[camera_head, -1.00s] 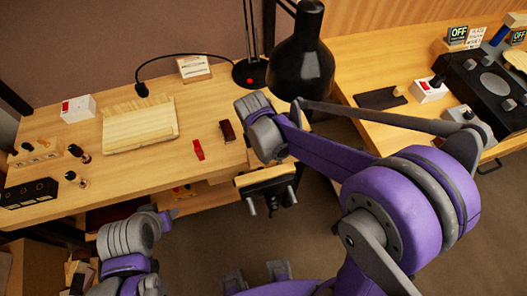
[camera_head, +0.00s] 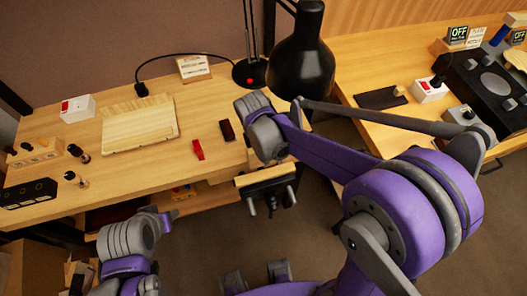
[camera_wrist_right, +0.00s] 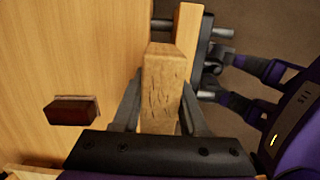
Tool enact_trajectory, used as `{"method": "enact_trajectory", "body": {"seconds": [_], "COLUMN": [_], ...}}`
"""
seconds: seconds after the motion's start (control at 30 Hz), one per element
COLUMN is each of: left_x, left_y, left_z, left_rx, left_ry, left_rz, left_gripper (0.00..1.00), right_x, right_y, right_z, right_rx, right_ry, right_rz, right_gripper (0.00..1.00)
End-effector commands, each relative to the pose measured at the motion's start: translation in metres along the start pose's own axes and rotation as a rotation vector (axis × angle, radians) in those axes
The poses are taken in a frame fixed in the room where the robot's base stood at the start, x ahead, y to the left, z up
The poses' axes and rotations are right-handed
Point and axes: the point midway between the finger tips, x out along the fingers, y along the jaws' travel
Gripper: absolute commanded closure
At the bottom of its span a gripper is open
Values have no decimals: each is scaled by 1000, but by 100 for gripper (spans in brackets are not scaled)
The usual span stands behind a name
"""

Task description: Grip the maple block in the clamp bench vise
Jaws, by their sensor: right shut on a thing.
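The maple block (camera_wrist_right: 163,85) is pale wood and stands between the two fingers of my right gripper (camera_wrist_right: 159,108), which is shut on it. In the right wrist view the block is at the bench edge, just left of the vise's wooden jaw (camera_wrist_right: 187,38). I cannot tell whether it touches the jaw or how deep it sits. In the head view the vise (camera_head: 266,178) is at the bench's front right, with metal rods below its wooden jaw. My right arm hides the block and gripper there. My left arm shows at lower left, but no left gripper fingers are visible.
On the bench are a dark red block (camera_head: 227,130), a red piece (camera_head: 198,150), a pale wooden board (camera_head: 140,125) and a white switch box (camera_head: 77,108). A black lamp (camera_head: 303,55) stands close behind my right arm. A second bench (camera_head: 355,65) is at right.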

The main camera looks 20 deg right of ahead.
Motion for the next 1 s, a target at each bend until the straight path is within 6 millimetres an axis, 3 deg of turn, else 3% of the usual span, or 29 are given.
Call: {"method": "enact_trajectory", "body": {"seconds": [1.0], "left_x": [16], "left_y": [0], "left_z": [14], "left_rx": [0], "left_ry": [-11], "left_rz": [0], "left_gripper": [50], "right_x": [23], "right_y": [0], "right_z": [-3], "right_rx": [0], "right_ry": [0], "right_rz": [-1], "right_gripper": [100]}}
